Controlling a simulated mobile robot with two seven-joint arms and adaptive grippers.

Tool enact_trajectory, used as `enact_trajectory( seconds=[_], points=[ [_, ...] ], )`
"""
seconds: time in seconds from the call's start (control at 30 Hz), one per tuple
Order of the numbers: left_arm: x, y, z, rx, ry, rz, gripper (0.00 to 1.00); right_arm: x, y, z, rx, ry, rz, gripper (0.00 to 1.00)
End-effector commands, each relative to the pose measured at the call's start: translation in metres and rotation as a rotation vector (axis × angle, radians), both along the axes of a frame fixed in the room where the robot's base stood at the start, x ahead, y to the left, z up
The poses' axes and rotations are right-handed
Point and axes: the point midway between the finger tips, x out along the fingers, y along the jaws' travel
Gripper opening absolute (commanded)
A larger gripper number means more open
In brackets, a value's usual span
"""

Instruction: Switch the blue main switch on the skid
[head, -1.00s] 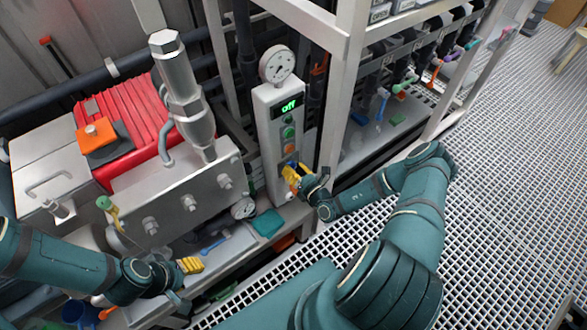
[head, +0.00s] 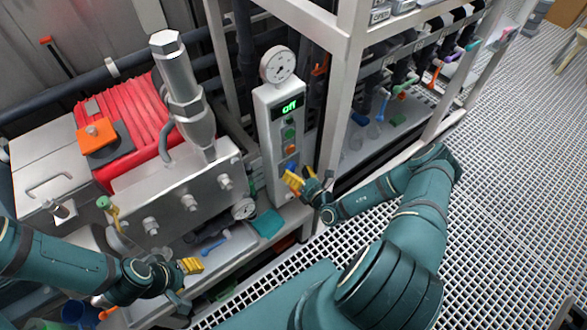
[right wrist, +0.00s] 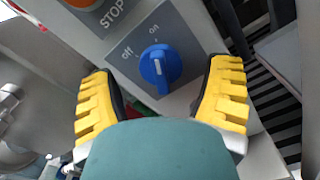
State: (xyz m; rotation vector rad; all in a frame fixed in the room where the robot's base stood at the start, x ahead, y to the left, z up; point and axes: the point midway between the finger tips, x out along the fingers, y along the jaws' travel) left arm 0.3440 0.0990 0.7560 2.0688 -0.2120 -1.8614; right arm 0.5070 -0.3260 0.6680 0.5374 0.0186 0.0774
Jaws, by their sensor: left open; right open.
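The blue main switch (right wrist: 160,68) is a round knob on the grey front plate, in the upper middle of the right wrist view. Its white mark points roughly upward, with "off" printed at its upper left and "on" above it. In the head view the switch (head: 291,165) shows just above my right fingertips. The green display (head: 290,107) on the control column reads "off". My right gripper (right wrist: 162,100) is open, with one yellow finger on each side of the switch in its wrist view, apart from the knob. My left gripper (head: 190,266) is at the lower left, open and empty.
An orange STOP button (right wrist: 80,3) sits above the switch plate. A round gauge (head: 278,64) tops the column. The steel block (head: 187,200) stands left of it, and a rack post (head: 338,100) stands close on its right. Grating floor (head: 480,200) is clear at right.

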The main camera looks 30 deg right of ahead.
Motion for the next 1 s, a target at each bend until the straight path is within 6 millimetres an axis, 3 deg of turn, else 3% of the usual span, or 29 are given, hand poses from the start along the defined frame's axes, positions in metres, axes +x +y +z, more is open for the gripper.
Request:
enact_trajectory(
  seconds=[0.3,0.5,0.7,1.0],
  points=[
    [0.0,0.0,0.0,0.0,0.0,0.0,0.47,-0.064,-0.006,0.0,0.001,0.002,-0.002,0.78],
    [0.0,0.0,0.0,0.0,0.0,0.0,0.47,-0.093,-0.008,0.0,0.001,0.001,0.0,0.78],
    [0.0,0.0,0.0,0.0,0.0,0.0,0.47,-0.103,-0.008,0.0,0.0,-0.001,-0.001,0.78],
    [0.0,0.0,0.0,0.0,0.0,0.0,0.47,-0.104,-0.008,0.0,0.0,-0.001,-0.001,0.78]
  ],
)
